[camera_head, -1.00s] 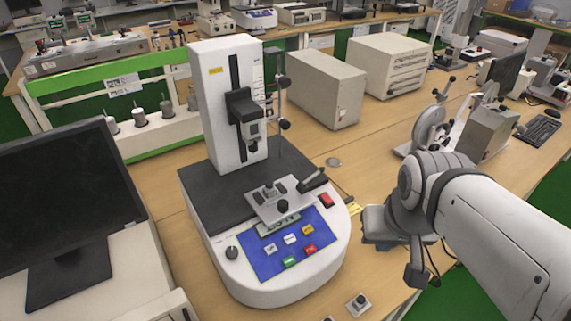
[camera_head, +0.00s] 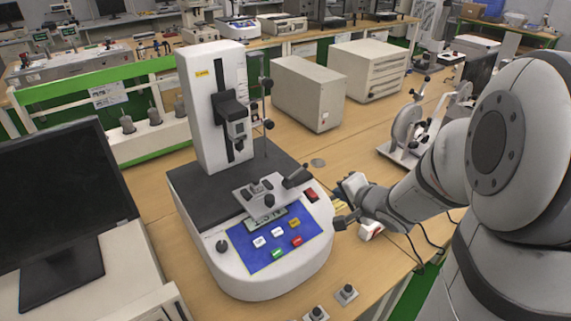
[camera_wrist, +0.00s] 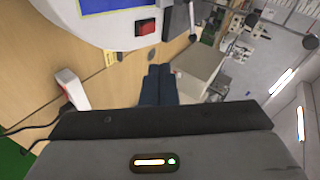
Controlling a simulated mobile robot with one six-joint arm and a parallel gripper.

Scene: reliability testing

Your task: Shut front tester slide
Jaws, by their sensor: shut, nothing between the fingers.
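The white tester (camera_head: 205,115) stands on the wooden bench, with a tall column, a dark deck and a blue button panel (camera_head: 270,247). Its front slide, a grey metal plate (camera_head: 245,198) with knobs and a dark lever, lies on the deck behind the panel. The slide is out of the wrist view. My gripper (camera_wrist: 158,85) shows dark blue fingers together and empty in the wrist view. In the head view it is just right of the tester, near the red switch (camera_head: 312,195), its fingertips not clear. The red switch also shows in the wrist view (camera_wrist: 145,27).
A dark monitor (camera_head: 60,195) stands at the left. Grey boxes (camera_head: 305,92) stand behind the tester. A white and red device (camera_head: 370,231) is close below my gripper. Small knobbed units (camera_head: 346,293) sit at the front edge.

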